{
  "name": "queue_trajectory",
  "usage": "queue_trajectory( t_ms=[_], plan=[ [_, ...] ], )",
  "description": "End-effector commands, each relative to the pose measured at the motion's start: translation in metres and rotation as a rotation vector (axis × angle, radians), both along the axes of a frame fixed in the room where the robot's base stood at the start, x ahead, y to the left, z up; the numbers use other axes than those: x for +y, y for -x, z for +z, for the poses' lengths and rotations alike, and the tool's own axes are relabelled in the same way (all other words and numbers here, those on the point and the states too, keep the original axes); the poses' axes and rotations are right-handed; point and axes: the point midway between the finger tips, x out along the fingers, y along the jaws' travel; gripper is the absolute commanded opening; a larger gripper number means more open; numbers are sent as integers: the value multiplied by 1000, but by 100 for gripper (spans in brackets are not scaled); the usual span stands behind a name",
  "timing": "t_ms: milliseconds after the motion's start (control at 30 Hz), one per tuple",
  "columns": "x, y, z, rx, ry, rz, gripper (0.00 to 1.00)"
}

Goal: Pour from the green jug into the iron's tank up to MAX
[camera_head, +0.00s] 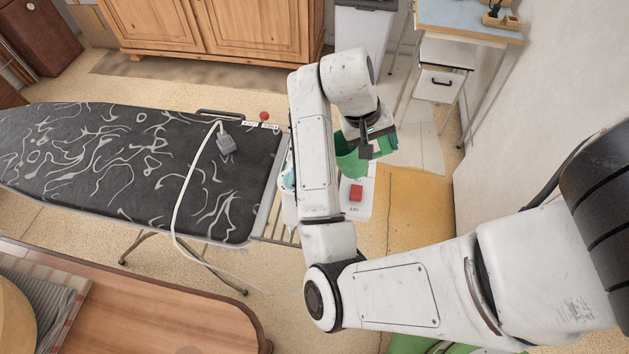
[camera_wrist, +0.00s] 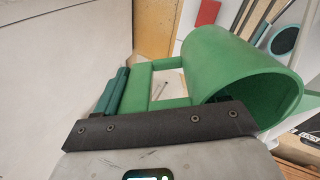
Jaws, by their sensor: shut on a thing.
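The green jug (camera_head: 350,158) is in the air at the right end of the ironing board, partly hidden by my arm in the head view. In the wrist view the jug (camera_wrist: 235,72) lies across the picture, its open rim at lower right and its handle (camera_wrist: 166,66) at left. My gripper (camera_head: 368,138) is shut on the handle. I cannot tell the jug's exact tilt or see water in it. A teal and white piece (camera_head: 289,180), perhaps the iron, peeks out left of my forearm; the rest is hidden. Its tank and MAX mark cannot be made out.
The ironing board (camera_head: 120,165) carries a grey plug-like piece (camera_head: 226,143) with a white cord. A wooden table (camera_head: 140,310) is at lower left, a wall at right.

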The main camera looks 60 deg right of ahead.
Motion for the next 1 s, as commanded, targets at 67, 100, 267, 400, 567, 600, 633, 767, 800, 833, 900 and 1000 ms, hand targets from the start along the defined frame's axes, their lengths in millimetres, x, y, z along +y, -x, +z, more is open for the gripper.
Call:
queue_trajectory(
  t_ms=[67, 100, 267, 400, 567, 600, 633, 767, 800, 833, 900, 1000],
  plan=[
    [0, 0, -5, -35, -26, 0, 0],
    [0, 0, -5, -35, -27, 1, 0],
    [0, 0, -4, -31, -25, 2, 0],
    [0, 0, 4, -30, -25, 2, 0],
    [0, 0, 26, -30, -24, 2, 0],
    [0, 0, 30, -31, -24, 1, 0],
    [0, 0, 33, -30, -24, 1, 0],
    [0, 0, 38, -29, -23, 1, 0],
    [0, 0, 37, -28, -24, 1, 0],
    [0, 0, 36, -28, -24, 1, 0],
    [0, 0, 36, -29, -23, 1, 0],
    [0, 0, 37, -32, -25, 0, 0]
  ],
)
